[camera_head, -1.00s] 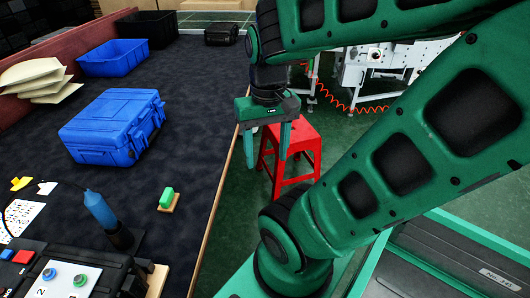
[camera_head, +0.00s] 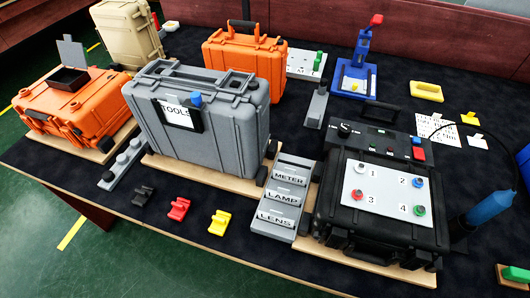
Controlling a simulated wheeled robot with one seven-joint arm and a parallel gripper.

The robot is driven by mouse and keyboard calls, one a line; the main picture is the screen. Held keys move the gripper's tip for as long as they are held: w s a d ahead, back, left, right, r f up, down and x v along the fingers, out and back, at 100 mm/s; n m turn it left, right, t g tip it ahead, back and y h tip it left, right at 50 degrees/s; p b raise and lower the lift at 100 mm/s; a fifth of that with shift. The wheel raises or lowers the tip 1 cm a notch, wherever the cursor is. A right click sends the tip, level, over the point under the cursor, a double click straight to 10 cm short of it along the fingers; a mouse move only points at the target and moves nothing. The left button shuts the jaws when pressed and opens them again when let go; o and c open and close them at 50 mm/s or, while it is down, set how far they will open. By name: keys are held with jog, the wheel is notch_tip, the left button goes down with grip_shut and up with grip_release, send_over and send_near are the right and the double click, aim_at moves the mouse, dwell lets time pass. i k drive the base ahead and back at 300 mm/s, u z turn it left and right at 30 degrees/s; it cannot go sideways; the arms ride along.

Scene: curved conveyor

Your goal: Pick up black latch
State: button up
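The black latch (camera_head: 143,195) lies on the dark table top near its front edge, left of a red latch (camera_head: 179,208) and a yellow latch (camera_head: 220,222). It is a small black clip-like piece, apart from the others, with bare table around it. My gripper and arm are not in view now, so whether the gripper is open or shut does not show.
A grey case (camera_head: 205,150) marked TOOLS stands behind the latches. A grey block with several knobs (camera_head: 124,162) lies left. A label rack (camera_head: 283,203) and black panel case (camera_head: 375,215) stand right. Orange cases (camera_head: 78,97) are farther back.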

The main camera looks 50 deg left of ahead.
aim_at(145, 194)
jog(key=u, duration=2.8)
